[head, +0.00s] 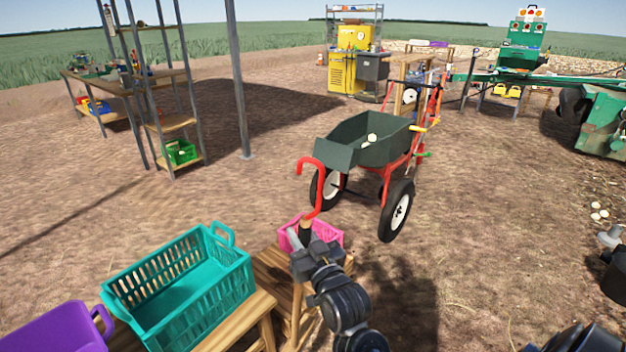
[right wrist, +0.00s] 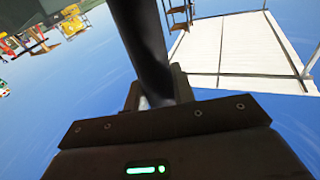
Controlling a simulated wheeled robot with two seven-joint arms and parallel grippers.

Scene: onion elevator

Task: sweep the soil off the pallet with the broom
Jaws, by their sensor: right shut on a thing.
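My right gripper (head: 308,246) shows low in the middle of the head view, above the small wooden stand. It is shut on a tool with a red hooked end (head: 318,187), which points up and away from me. In the right wrist view a dark shaft (right wrist: 145,45) runs up from between the fingers, probably the same tool. I cannot make out a broom, a pallet or soil on one in either view. My left gripper is not in view.
A teal crate (head: 190,302) and a purple crate (head: 62,330) stand at the lower left. A pink crate (head: 325,235) sits just behind my right gripper. A green wheelbarrow (head: 365,140) stands beyond it. Shelves (head: 172,124) stand at the left. Open dirt lies between.

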